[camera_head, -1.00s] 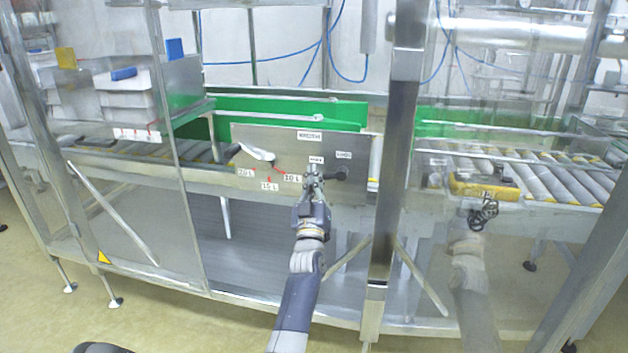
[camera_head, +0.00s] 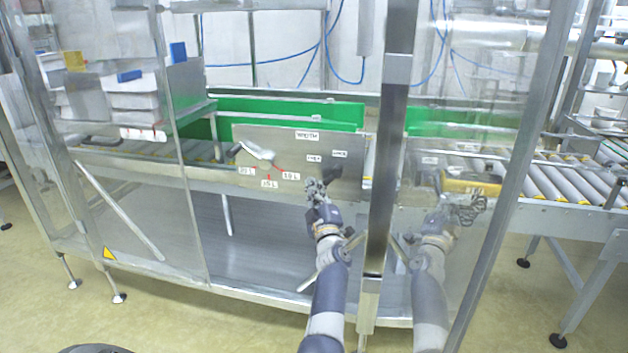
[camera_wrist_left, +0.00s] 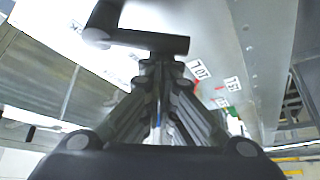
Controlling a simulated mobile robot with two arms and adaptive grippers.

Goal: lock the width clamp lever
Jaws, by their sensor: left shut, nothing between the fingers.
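The black width clamp lever (camera_wrist_left: 150,41) crosses just beyond my left fingertips in the left wrist view. In the head view it is a small dark piece (camera_head: 330,170) below the two small labels, and its exact angle is hard to tell. The grey metal plate (camera_head: 285,145) behind it carries a width label (camera_head: 307,134). My left gripper (camera_head: 316,186) is shut and empty, just below and left of the lever. It also shows in the left wrist view (camera_wrist_left: 160,72). I cannot tell whether the fingers touch the lever.
A second lever with a pale arm (camera_head: 257,152) sits on the plate's left, beside red marks and volume labels. A metal post (camera_head: 388,190) stands right of my arm. Rollers (camera_head: 560,180) lie at far right.

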